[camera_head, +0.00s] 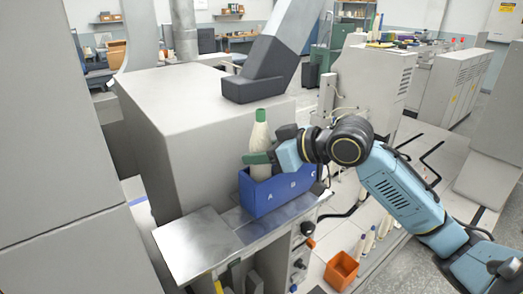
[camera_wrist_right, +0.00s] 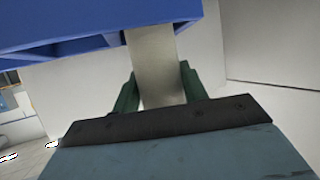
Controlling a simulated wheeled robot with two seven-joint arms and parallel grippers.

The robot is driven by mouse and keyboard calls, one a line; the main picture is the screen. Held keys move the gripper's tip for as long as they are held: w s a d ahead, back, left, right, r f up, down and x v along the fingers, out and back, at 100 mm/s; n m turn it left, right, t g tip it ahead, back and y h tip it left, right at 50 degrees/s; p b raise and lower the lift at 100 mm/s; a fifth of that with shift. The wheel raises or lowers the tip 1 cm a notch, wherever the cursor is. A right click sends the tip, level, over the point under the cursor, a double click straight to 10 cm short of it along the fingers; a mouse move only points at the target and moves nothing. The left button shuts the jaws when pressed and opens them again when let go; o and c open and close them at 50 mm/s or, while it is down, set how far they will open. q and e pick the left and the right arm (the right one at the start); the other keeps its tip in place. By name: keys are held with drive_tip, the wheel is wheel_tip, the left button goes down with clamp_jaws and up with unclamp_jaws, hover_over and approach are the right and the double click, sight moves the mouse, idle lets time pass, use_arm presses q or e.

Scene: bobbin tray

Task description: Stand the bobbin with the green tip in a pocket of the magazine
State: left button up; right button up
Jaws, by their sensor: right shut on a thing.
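The bobbin with the green tip (camera_head: 260,133) is cream-coloured and stands upright, green tip up, at the left end of the blue magazine (camera_head: 262,203), above the letter A. My right gripper (camera_head: 268,152) is shut on the bobbin's body. The right wrist view shows the pale bobbin (camera_wrist_right: 152,65) between the two green fingers (camera_wrist_right: 158,92), with its far end going behind the blue wall of the magazine (camera_wrist_right: 95,22). The bobbin's lower end is hidden, so I cannot tell if it touches the pocket floor. My left gripper is out of view.
The magazine stands on a metal ledge (camera_head: 195,243) beside a large grey machine housing (camera_head: 170,110). An orange bin (camera_head: 341,271) and several pale bobbins (camera_head: 368,242) are at the lower right.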

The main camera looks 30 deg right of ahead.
drive_tip(key=shift+f+b, duration=0.3)
drive_tip(key=shift+f, duration=0.35)
drive_tip(key=o, duration=1.1)
drive_tip(key=shift+s, duration=0.1)
drive_tip(key=b+v, duration=0.2)
drive_tip(key=v, duration=1.1)
drive_tip(key=shift+s, duration=0.1)
